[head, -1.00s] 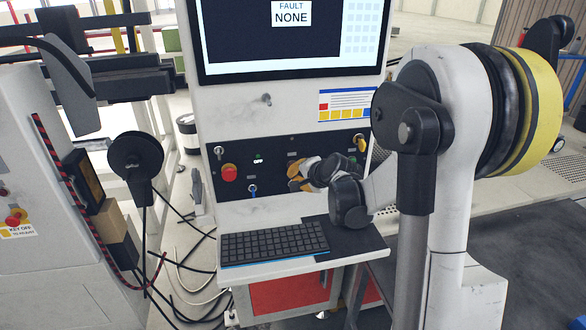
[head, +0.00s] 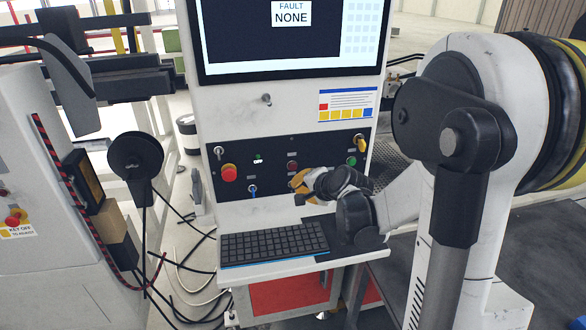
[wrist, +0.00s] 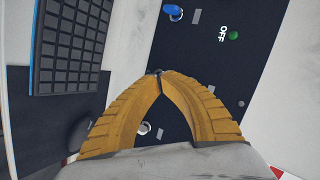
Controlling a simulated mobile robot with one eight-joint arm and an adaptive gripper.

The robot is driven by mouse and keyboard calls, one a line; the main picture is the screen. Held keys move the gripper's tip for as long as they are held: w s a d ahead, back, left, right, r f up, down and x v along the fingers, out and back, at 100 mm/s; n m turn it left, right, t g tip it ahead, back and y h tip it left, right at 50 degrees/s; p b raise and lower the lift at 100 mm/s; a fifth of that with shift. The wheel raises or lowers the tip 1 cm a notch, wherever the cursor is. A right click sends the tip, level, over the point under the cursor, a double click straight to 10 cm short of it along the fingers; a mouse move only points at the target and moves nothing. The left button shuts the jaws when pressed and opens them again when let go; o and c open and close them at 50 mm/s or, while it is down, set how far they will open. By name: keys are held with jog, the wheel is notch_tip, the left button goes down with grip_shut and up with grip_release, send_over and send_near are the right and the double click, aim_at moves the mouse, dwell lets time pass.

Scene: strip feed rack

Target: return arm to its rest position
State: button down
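My gripper (head: 297,181) is in front of the right part of the black control panel (head: 270,168), above the keyboard's right end in the head view. In the wrist view its two yellow ribbed fingers (wrist: 160,76) meet at the tips, with a gap lower down between them. Nothing shows between the tips. My arm reaches in from the right, bent at a large joint near the camera.
A keyboard (head: 272,245) lies on the shelf below. A screen (head: 290,60) reading "FAULT NONE" is above. Cables hang at left.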

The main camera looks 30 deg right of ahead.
dwell(0.7)
jog(key=s+a+r+n+g+b, duration=0.1)
jog(key=s+a+n+g, duration=0.1)
jog(key=s+a+n, duration=0.5)
jog(key=s+a+r+n+g+b, duration=0.1)
jog(key=s+a+n, duration=0.6)
jog(key=s, duration=1.1)
jog(key=a+g, duration=0.1)
jog(key=a, duration=0.2)
jog(key=shift+a+r+n, duration=0.25)
jog(key=shift+r+n, duration=0.05)
